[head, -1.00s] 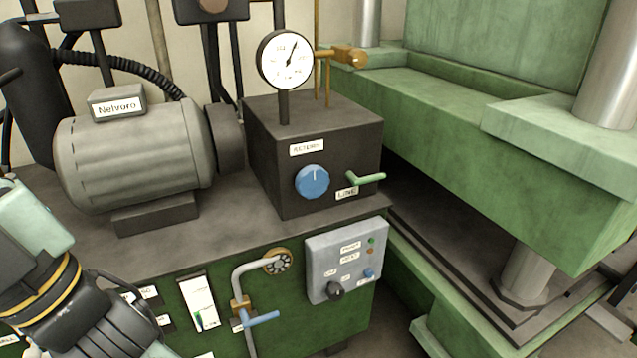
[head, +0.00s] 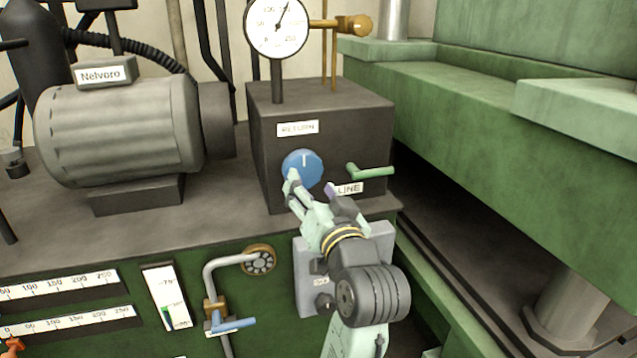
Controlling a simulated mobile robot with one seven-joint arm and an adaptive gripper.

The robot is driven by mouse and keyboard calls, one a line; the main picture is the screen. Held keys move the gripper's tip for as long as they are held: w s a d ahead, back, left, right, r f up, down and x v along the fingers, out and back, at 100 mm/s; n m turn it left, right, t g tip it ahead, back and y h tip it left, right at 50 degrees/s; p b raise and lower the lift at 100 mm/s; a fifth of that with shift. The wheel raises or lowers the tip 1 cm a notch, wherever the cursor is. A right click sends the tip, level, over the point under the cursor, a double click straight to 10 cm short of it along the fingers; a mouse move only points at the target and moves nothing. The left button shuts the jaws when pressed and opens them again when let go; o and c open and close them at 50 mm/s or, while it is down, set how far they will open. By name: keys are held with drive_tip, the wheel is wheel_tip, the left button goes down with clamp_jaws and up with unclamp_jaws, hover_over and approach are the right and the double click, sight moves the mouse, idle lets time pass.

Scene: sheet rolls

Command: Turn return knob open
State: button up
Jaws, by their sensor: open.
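The return knob (head: 303,166) is a round blue dial on the front of a dark block (head: 320,112), under a white "RETURN" label (head: 297,128). A white mark on the knob points straight up. My gripper (head: 309,186) is open in front of the block, just below and in front of the knob. One finger overlaps the knob's lower left edge; the other is to the right, below the "LINE" label's left end. I cannot tell whether a finger touches the knob.
A green lever (head: 370,171) sticks out just right of the knob, above the "LINE" label (head: 349,188). A pressure gauge (head: 276,25) stands above the block. A grey motor (head: 118,130) is to the left. A grey control panel (head: 305,250) is partly hidden behind my arm.

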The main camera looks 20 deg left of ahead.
sight(305, 172)
drive_tip(key=shift+o, duration=0.7)
drive_tip(key=shift+w+d+f, duration=0.25)
drive_tip(key=shift+d+f, duration=0.2)
drive_tip(key=shift+f, duration=0.3)
drive_tip(key=shift+o, duration=0.6)
drive_tip(key=shift+w+a, duration=0.1)
drive_tip(key=shift+w, duration=0.15)
drive_tip(key=o, duration=0.5)
drive_tip(key=p+x, duration=0.1)
drive_tip(key=x, duration=0.9)
drive_tip(key=shift+a+f, duration=0.15)
drive_tip(key=shift+c, duration=0.2)
drive_tip(key=c, duration=1.2)
